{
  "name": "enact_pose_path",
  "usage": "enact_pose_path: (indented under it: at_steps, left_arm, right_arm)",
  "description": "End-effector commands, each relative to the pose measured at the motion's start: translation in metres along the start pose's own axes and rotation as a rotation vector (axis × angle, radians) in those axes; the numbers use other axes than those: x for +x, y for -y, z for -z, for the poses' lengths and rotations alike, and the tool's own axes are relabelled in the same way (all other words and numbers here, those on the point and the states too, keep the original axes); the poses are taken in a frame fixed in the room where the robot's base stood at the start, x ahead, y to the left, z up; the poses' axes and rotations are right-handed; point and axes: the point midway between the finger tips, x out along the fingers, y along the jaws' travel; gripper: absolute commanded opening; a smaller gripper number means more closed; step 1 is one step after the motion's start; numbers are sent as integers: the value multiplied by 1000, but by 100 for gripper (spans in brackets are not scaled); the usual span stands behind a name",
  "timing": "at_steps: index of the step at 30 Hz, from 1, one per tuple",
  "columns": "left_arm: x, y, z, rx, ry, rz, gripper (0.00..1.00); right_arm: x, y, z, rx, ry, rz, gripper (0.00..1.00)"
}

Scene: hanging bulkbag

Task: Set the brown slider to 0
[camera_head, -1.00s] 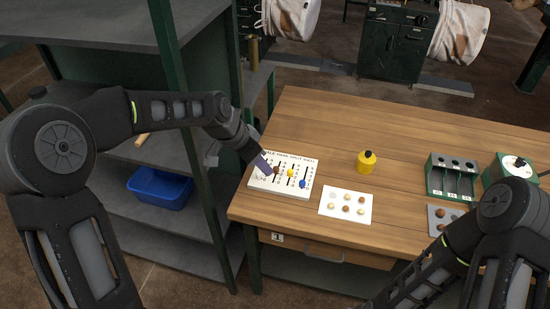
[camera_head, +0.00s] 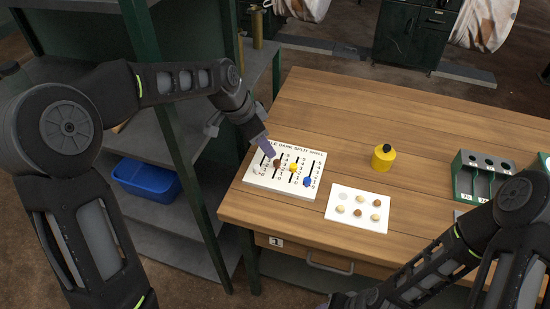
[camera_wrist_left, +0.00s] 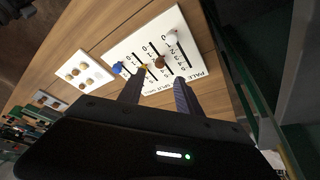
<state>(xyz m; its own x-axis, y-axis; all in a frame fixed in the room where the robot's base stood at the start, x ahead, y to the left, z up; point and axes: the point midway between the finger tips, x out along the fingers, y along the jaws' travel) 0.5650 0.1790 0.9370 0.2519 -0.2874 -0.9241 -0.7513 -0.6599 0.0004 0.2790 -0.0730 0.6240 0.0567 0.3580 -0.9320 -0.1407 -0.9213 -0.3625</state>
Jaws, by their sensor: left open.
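The white slider board (camera_head: 262,183) lies at the table's left end. Its brown slider knob (camera_head: 277,163) sits partway along its slot, away from the ends; it also shows in the left wrist view (camera_wrist_left: 159,62). Beside it are the yellow knob (camera_head: 293,168), the blue knob (camera_head: 307,181) and a whitish knob (camera_wrist_left: 173,36). My left gripper (camera_head: 268,149) is open, with its fingertips close above the board by the brown knob. In the left wrist view the brown knob shows just beyond the gap between the fingers (camera_wrist_left: 160,80). Contact cannot be told. My right gripper is out of view.
A white card (camera_head: 357,224) with several round pieces lies right of the board. A yellow canister (camera_head: 383,160) stands behind it, and a green holder (camera_head: 470,185) is further right. A green-posted shelf with a blue bin (camera_head: 147,178) borders the table's left. The table's back is clear.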

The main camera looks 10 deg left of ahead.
Motion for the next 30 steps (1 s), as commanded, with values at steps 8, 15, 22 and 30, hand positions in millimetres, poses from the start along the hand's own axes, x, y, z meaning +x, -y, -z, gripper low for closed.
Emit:
enact_pose_path:
  at_steps: [8,15,22,30]
  left_arm:
    - [3,0,0,0,0,-1,41]
    - [31,-1,0,0,2,-3,41]
    - [65,0,0,0,2,-2,41]
    - [78,0,0,0,0,0,41]
  right_arm:
    - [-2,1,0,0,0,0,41]
    - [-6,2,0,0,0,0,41]
    - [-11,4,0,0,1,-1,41]
    - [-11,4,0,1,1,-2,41]
